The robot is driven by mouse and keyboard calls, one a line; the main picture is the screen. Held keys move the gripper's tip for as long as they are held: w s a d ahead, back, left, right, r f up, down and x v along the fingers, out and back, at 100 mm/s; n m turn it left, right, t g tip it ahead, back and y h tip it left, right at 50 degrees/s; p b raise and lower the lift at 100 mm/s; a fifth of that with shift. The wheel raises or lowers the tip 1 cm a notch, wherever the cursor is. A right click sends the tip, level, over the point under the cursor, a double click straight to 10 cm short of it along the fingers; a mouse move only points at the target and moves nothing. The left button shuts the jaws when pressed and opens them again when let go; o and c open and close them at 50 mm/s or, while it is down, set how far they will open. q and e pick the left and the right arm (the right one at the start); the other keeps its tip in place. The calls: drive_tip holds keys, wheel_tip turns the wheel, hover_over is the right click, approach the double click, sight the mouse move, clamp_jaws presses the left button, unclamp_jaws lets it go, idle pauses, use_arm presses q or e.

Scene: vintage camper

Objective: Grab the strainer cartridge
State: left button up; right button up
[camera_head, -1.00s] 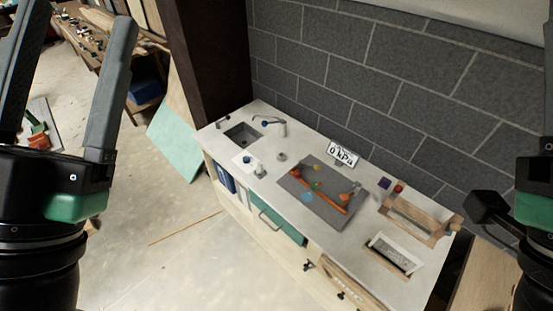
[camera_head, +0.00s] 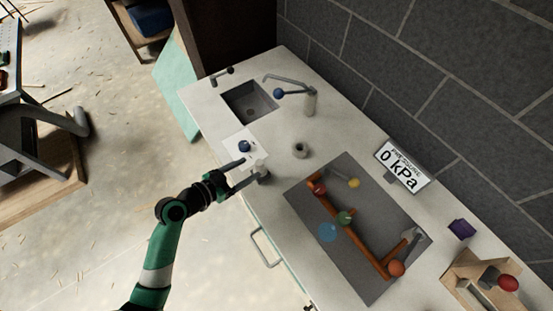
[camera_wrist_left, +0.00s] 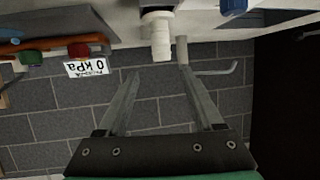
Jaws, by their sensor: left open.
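The strainer cartridge appears to be the small pale stepped cylinder (camera_wrist_left: 160,36) in the left wrist view, seen beyond and between my fingertips. In the head view it (camera_head: 263,173) stands near the counter's front edge beside a white square pad, partly hidden by a finger. My left gripper (camera_head: 250,168) comes in from the front edge with its fingers spread around or just short of the cylinder; I cannot tell which. In the left wrist view the gripper (camera_wrist_left: 160,69) is open and nothing is clamped. My right gripper is not in view.
A blue-knobbed part (camera_head: 244,146) is on the pad. Behind are a sink (camera_head: 250,101), a faucet (camera_head: 310,103) and a short grey cylinder (camera_head: 300,149). To the right are a grey board (camera_head: 362,268) with orange pipes and a pressure display (camera_head: 403,166) reading 0 kPa.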

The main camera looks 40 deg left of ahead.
sight(265, 168)
use_arm(q)
drive_tip(key=s+f, duration=0.2)
drive_tip(key=f, duration=0.1)
drive_tip(key=shift+a+n, duration=0.15)
drive_tip(key=shift+n, duration=0.15)
drive_tip(key=shift+s+r, duration=0.1)
drive_tip(key=shift+s, duration=0.15)
drive_tip(key=x, duration=0.4)
drive_tip(key=b+x, duration=0.1)
drive_tip(key=x, duration=0.1)
drive_tip(key=shift+w+a+r, duration=0.1)
drive_tip(key=shift+w+a, duration=0.15)
drive_tip(key=shift+w, duration=0.25)
drive_tip(key=x, duration=0.2)
drive_tip(key=b+x, duration=0.1)
drive_tip(key=x, duration=0.1)
drive_tip(key=shift+d+f, duration=0.1)
drive_tip(key=shift+f, duration=0.25)
drive_tip(key=shift+w+f, duration=0.1)
drive_tip(key=shift+w, duration=0.35)
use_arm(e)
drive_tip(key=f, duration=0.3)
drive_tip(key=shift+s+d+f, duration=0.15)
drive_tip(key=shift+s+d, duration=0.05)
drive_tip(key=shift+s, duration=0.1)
use_arm(q)
drive_tip(key=shift+c, duration=0.3)
clamp_jaws()
